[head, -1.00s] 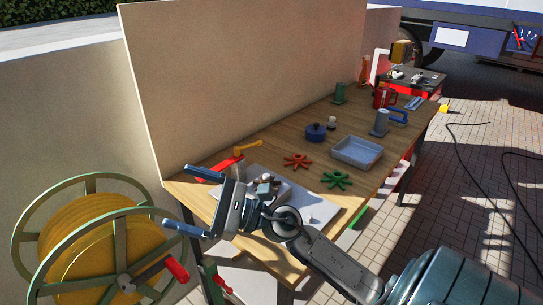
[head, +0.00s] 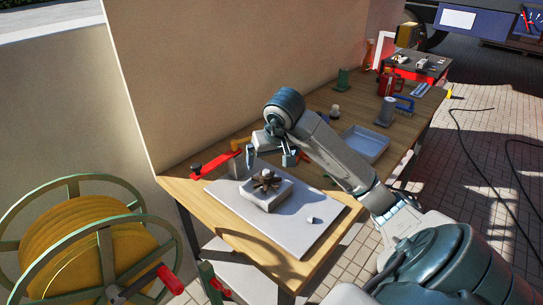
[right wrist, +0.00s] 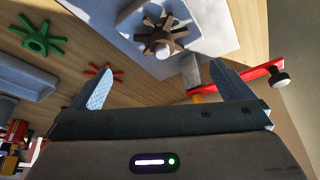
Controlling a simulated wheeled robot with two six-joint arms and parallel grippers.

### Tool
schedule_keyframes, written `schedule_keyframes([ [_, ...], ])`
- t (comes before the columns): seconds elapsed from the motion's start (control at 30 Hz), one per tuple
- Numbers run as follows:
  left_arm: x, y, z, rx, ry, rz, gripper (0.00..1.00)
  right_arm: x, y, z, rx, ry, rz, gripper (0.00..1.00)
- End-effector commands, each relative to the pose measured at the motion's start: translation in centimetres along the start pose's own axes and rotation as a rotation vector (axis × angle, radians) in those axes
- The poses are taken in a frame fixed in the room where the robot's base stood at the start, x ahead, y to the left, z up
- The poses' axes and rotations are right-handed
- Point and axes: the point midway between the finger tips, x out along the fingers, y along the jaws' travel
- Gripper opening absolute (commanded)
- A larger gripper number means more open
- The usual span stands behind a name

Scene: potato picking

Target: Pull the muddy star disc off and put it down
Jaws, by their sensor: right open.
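The muddy star disc (head: 266,181) is brown with several arms and sits on a pale grey block (head: 268,197) on a light board (head: 303,239). My right gripper (head: 270,157) is open and empty, above and slightly behind the disc. In the right wrist view its two fingers (right wrist: 162,82) are apart, and the disc shows beyond them, untouched. My left gripper is not in view.
A red bar clamp (head: 210,163) lies near the wall, left of the gripper. A blue-grey tray (head: 365,145) stands behind my arm.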

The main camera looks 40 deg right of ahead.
Motion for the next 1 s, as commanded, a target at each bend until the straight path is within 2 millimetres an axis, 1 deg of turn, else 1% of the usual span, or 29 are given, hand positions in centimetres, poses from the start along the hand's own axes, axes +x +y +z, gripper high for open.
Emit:
schedule_keyframes([
  [0.33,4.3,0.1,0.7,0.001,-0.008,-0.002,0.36,4.7,-0.1,0.3,0.001,-0.001,-0.004,1.00],
  [0.43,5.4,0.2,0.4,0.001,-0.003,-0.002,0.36,6.1,-0.1,0.4,0.002,-0.002,-0.004,1.00],
  [0.57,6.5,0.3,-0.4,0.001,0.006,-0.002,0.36,8.3,-0.1,0.3,0.002,-0.004,-0.003,1.00],
  [0.6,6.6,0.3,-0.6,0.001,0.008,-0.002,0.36,8.7,-0.1,0.3,0.001,-0.004,-0.004,1.00],
  [0.63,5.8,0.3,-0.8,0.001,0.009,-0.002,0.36,8.6,-0.1,0.1,0.001,-0.005,-0.004,1.00],
  [0.7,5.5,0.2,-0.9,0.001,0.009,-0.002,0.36,9.4,-0.1,0.1,0.001,-0.005,-0.003,1.00],
  [0.83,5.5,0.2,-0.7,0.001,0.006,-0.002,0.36,10.3,-0.1,0.1,0.001,-0.003,-0.003,1.00],
  [1.0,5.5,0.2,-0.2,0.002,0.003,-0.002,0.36,10.6,-0.1,0.1,0.001,-0.001,-0.004,1.00],
])
